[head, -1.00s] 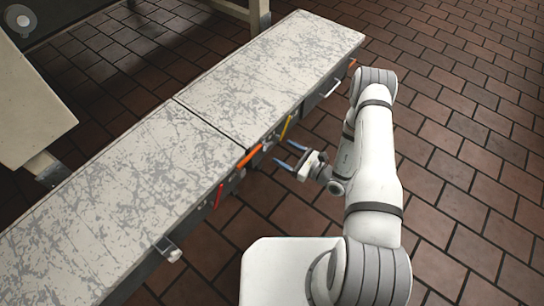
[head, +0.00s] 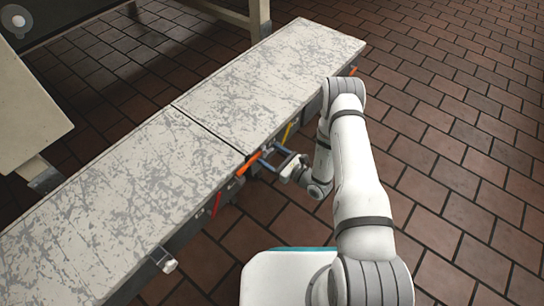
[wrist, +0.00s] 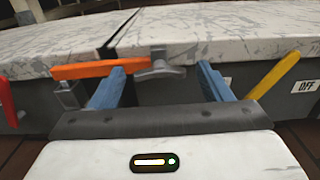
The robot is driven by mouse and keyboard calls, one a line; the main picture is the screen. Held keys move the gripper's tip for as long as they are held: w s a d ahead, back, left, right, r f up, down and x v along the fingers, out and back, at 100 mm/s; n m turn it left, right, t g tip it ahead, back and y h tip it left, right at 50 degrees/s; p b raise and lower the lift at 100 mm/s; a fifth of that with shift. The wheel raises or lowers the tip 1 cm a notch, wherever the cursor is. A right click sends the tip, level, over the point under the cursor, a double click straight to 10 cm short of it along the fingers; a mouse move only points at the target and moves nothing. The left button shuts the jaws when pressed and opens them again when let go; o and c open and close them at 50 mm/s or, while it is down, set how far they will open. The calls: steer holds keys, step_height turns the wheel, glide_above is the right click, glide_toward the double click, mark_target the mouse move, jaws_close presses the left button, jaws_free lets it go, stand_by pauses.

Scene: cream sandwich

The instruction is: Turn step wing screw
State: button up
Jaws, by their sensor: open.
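A grey metal wing screw (wrist: 160,72) sits on the front side of the long worn white bench, just right of the seam between its two top sections. My gripper (wrist: 161,80) is open, with its two blue fingers pointing at the bench side. In the wrist view one finger is left of the wing screw and the other right of it, with a gap on each side. Contact cannot be made out. In the head view my gripper (head: 275,155) is at the bench edge by the seam, and the screw is too small to make out clearly.
An orange lever (wrist: 90,68) runs just left of the screw, close to the left finger. A yellow lever (wrist: 273,76) stands to the right beside an OFF label (wrist: 305,86). A red handle (wrist: 8,102) is at far left. Open tiled floor (head: 450,110) lies right of the bench.

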steer(key=c, duration=1)
steer(key=n, duration=2.3)
steer(key=shift+b, duration=0.3)
stand_by(0.3)
